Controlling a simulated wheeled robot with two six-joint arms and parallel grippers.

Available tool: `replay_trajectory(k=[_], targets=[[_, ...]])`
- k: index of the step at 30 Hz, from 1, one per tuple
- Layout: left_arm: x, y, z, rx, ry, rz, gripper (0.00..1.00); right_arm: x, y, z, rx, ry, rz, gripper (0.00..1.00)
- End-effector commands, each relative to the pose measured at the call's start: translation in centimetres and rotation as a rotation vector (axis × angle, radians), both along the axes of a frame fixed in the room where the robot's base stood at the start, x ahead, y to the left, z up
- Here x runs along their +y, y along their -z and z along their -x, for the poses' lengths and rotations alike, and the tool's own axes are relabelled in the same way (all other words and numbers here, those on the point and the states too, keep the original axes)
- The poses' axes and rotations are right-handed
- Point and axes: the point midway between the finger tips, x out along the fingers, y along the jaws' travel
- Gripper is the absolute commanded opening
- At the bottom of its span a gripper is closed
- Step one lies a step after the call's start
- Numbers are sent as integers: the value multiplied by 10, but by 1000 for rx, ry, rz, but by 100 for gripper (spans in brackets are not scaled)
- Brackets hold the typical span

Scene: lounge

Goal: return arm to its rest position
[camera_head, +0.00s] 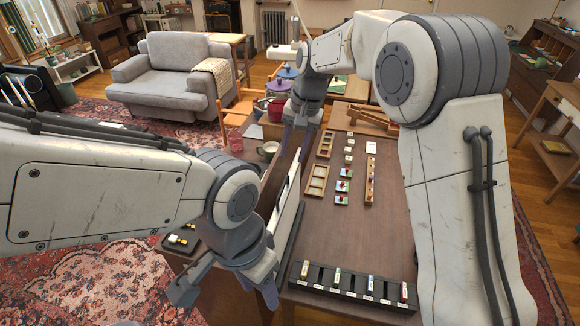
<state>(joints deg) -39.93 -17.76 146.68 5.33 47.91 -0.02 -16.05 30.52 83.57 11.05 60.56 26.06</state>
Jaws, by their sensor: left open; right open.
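My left gripper (228,293) hangs at the lower middle, over the near left edge of the dark brown table (366,220). Its fingers are spread apart with nothing between them. My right arm comes in from the right and reaches far across the table. My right gripper (300,128) points down near the table's far left part, beside a tall upright panel (286,212). It looks open, and I see nothing held in it. My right arm hides part of the table's right side.
A black slotted rack (318,284) with several coloured pieces lies at the table's near edge. Wooden trays (317,182) and small cards (342,199) lie mid-table. A mug (267,151) and a red pot (279,110) stand beyond the panel. A grey armchair (165,75) is behind.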

Motion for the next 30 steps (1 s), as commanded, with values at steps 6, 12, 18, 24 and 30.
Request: replay_trajectory(k=[6, 12, 18, 24, 30], targets=[[0, 2, 0, 0, -1, 0, 50, -2, -10, 1, -1, 0, 0, 42], [0, 2, 0, 0, 0, 0, 50, -2, -10, 1, 0, 0, 0, 42], [0, 11, 0, 0, 0, 0, 50, 9, -9, 36, -9, -92, 13, 42], [0, 34, 0, 0, -1, 0, 50, 19, 6, 150, -36, -385, 54, 42], [0, 52, 0, 0, -1, 0, 50, -4, 40, 261, -64, -684, 91, 42]])
